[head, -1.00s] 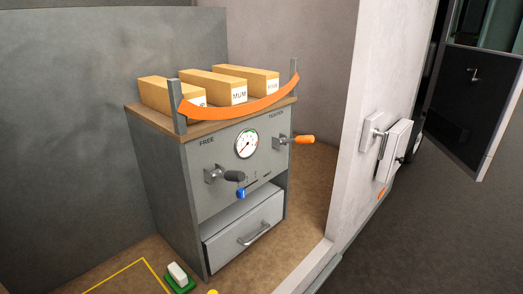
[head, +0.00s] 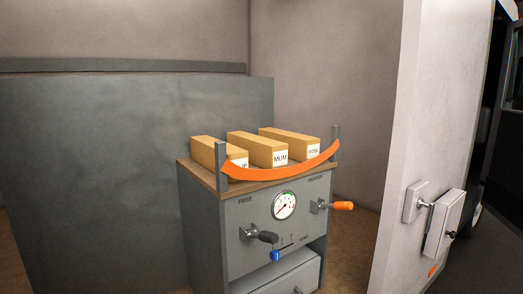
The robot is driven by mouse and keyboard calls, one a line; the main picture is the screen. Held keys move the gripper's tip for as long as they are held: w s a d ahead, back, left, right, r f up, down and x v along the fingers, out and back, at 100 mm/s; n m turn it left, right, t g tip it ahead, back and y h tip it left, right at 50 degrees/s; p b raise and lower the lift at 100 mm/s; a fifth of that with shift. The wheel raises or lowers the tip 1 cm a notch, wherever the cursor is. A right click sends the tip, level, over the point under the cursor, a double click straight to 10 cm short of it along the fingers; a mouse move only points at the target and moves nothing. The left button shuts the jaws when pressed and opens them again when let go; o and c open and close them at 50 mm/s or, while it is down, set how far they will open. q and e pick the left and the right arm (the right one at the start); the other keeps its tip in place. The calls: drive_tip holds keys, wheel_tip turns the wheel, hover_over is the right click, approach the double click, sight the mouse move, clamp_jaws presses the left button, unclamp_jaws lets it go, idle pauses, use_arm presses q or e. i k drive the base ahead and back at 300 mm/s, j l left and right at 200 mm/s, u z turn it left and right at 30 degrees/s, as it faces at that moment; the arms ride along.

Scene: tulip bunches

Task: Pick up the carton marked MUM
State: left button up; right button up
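The carton marked MUM (head: 257,148) is a long tan box with a white label on its near end. It lies in the middle of three cartons on the brown top of a grey cabinet (head: 208,178). The left carton (head: 210,151) has a label partly hidden by an orange strap, with a P readable at its end. The right carton (head: 290,142) has a label in red letters that seems to read ROSE. The orange strap (head: 285,169) sags across the front between two grey posts. Neither of my grippers is in view.
The cabinet front has a round gauge (head: 284,205), a black-handled lever (head: 262,236), an orange-handled lever (head: 338,206), a blue slider knob (head: 275,256) and a drawer (head: 285,279). A grey panel (head: 100,170) stands left and behind. A pale wall edge (head: 400,130) stands at right.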

sight(264, 153)
drive_tip(key=i+l, duration=0.1)
drive_tip(key=l, duration=0.9)
drive_tip(key=i+l, duration=0.15)
drive_tip(key=l, duration=0.3)
drive_tip(key=i+l+z, duration=0.1)
drive_tip(key=l, duration=0.4)
drive_tip(key=i+l, duration=0.1)
drive_tip(key=l, duration=0.4)
drive_tip(key=i+l, duration=0.1)
drive_tip(key=l, duration=0.4)
